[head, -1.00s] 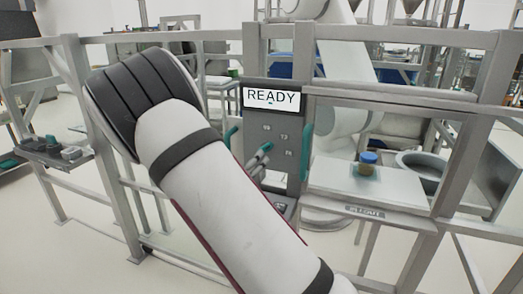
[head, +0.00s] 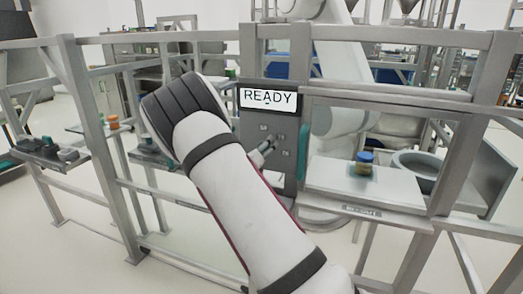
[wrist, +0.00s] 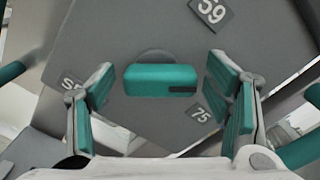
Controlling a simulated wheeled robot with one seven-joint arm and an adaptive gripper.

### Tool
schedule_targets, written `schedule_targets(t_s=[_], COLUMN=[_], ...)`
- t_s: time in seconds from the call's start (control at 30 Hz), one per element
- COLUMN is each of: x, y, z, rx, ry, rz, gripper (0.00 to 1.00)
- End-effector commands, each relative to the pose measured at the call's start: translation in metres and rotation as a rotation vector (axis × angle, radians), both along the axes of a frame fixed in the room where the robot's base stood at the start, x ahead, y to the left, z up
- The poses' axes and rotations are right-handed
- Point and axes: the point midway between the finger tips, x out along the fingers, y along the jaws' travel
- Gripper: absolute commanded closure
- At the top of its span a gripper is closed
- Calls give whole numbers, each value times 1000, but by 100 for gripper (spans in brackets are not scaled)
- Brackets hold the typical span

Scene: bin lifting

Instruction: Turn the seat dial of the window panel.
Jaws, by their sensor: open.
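The window panel (head: 286,122) is a grey upright plate under a screen (head: 268,99) reading READY. In the wrist view the dial (wrist: 158,80) is a teal bar with a dark mark at its right end. It lies nearly level in that picture, on a round grey base. Labels around it read 59 (wrist: 211,10), 75 (wrist: 211,95) and one starting with S (wrist: 70,84). My gripper (wrist: 161,84) is open, one teal-padded finger on each side of the dial, with gaps visible. In the head view my gripper (head: 263,153) is at the panel, partly hidden by my arm.
A teal handle (head: 304,142) stands at the panel's right edge. Right of it is a white shelf (head: 335,178) bearing a blue-lidded jar (head: 364,163). Grey frame rails (head: 400,97) surround the panel. An orange-topped jar (head: 113,122) stands on the left.

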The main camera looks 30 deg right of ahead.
Motion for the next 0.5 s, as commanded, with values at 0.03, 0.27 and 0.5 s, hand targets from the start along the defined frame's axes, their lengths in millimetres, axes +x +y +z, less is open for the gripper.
schedule_targets(t_s=[0.03, 0.27, 0.5], x=[0, 0, 0], y=[0, 0, 0], z=[0, 0, 0], rx=[0, 0, 3], ry=[0, 0, -4], rz=[0, 0, 0], gripper=[28, 71, 77])
